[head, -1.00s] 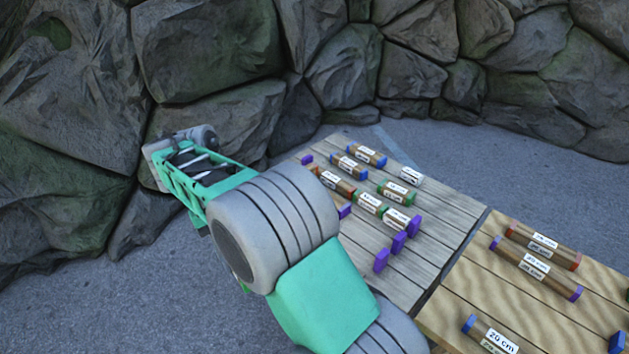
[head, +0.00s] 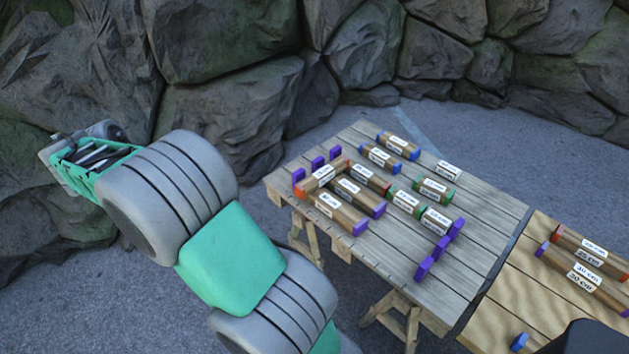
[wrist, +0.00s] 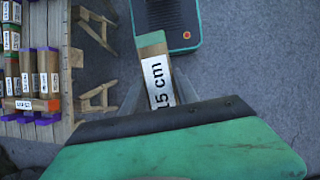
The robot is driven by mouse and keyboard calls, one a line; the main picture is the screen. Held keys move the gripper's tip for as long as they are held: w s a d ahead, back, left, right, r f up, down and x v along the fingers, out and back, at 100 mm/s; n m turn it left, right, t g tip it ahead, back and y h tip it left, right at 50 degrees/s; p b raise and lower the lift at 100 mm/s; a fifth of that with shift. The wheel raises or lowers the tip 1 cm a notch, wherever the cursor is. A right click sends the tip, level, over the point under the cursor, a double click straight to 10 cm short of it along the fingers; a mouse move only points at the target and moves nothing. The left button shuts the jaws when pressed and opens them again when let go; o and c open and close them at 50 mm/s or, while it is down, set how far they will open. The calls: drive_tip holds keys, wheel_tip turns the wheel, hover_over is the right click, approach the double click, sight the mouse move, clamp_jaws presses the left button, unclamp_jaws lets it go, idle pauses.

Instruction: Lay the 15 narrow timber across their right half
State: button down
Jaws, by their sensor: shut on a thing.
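My gripper (wrist: 158,100) is shut on a narrow timber (wrist: 155,62) with a green end and a "15 cm" label. In the wrist view the held timber is over the grey floor, to the right of the worktable. In the head view my arm reaches left of the table, and the fingers and held timber are not clearly visible. On the table (head: 495,205) several brown timbers lie side by side, among them a purple-ended one (head: 338,212). A red-ended timber (head: 322,175) lies across their left ends; it also shows in the wrist view (wrist: 27,104).
Purple blocks stand at the table's left edge (head: 318,163) and in a row on the right (head: 440,248). Short green-ended (head: 433,189) and blue-ended (head: 380,157) timbers lie behind. A lighter table (head: 545,285) adjoins at right. Rock walls (head: 225,105) stand behind.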

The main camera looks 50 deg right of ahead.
drive_tip(key=d+f+n+t+h+b, duration=0.15)
drive_tip(key=d+f+n, duration=0.3)
drive_tip(key=d, duration=0.95)
drive_tip(key=d+f+n+h+b, duration=0.1)
drive_tip(key=d+f+n+b, duration=0.3)
drive_tip(key=d, duration=1)
drive_tip(key=s+d+f+n+t+h+b, duration=0.1)
drive_tip(key=s+d+f+n, duration=0.1)
drive_tip(key=s+d, duration=0.45)
drive_tip(key=s+d+f+n+t+b, duration=0.1)
drive_tip(key=s+d+f+n, duration=0.2)
drive_tip(key=d, duration=0.7)
drive_tip(key=s+d+f+n+t+h+b, duration=0.1)
drive_tip(key=s+d+f+n, duration=0.1)
drive_tip(key=s+d, duration=0.6)
drive_tip(key=shift+g, duration=0.25)
drive_tip(key=f+b, duration=0.1)
drive_tip(key=w+f+b, duration=0.1)
drive_tip(key=f+b, duration=0.2)
drive_tip(key=b, duration=0.1)
drive_tip(key=shift+w+d+f, duration=0.3)
drive_tip(key=shift+d+f, duration=0.05)
drive_tip(key=shift+f, duration=0.35)
